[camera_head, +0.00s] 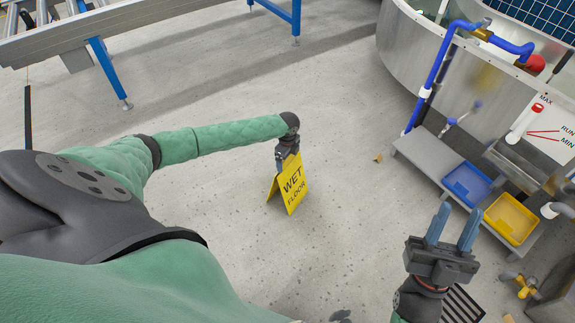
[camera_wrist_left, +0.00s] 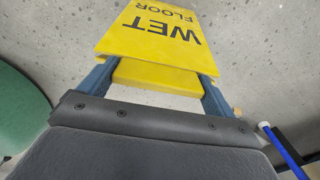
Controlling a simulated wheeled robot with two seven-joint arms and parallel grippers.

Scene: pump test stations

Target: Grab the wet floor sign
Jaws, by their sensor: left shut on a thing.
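The yellow wet floor sign (camera_head: 291,187) is an A-shaped folding board with black "WET FLOOR" lettering, in the middle of the head view. My left gripper (camera_head: 287,157) is at its top edge, shut on it. In the left wrist view, the sign (camera_wrist_left: 160,38) sits between the two blue fingers of my left gripper (camera_wrist_left: 157,80). I cannot tell whether the sign's feet touch the floor. My right gripper (camera_head: 452,229) is open and empty at the lower right, with its two blue fingers apart.
A grey bench (camera_head: 425,157) with a blue tray (camera_head: 467,184) and a yellow tray (camera_head: 511,218) stands at the right, beside a large round metal tank (camera_head: 400,45). A conveyor with blue legs (camera_head: 108,72) is at the upper left. The floor around the sign is clear.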

